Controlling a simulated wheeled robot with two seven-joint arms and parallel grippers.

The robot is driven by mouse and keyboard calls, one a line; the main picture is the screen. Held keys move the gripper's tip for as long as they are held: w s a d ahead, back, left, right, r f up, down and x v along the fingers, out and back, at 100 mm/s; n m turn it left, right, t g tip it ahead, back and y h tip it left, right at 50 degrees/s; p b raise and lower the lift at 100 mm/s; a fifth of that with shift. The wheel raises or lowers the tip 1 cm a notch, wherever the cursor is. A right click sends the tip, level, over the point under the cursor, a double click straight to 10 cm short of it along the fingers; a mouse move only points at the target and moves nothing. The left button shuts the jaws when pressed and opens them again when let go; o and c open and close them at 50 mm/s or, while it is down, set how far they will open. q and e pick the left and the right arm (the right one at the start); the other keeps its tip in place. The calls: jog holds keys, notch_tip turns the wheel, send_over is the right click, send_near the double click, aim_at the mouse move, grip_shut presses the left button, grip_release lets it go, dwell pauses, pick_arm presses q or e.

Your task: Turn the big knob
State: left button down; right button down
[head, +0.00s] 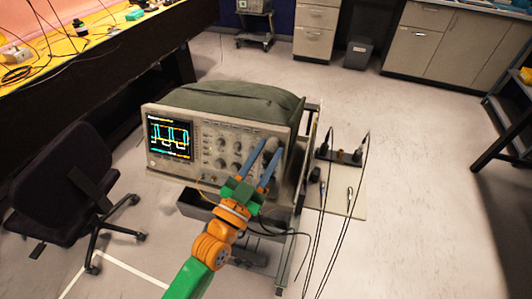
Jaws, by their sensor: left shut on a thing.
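A beige oscilloscope (180,172) with a lit screen (169,138) showing coloured traces stands on a cart in the middle of the head view. Its front panel carries several small knobs and buttons. The big knob (270,154) is a grey round shape on the right side of the panel, partly hidden by my fingers. My left gripper (271,148) reaches up from below, with its two blue fingers on either side of the big knob and shut on it. My right gripper is not in view.
A dark chair (72,180) stands at the left. A small board (343,195) with probes and black cables sits right of the oscilloscope. A yellow-topped bench (75,42) is at the upper left, and beige cabinets (455,50) are at the back. Open floor lies at the right.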

pick_arm(q)
jog(key=c, duration=0.5)
grip_release()
jog(key=shift+w, duration=0.1)
jog(key=shift+c, duration=0.2)
jog(key=b+v, duration=0.1)
jog(key=v, duration=0.6)
jog(key=shift+b, duration=0.4)
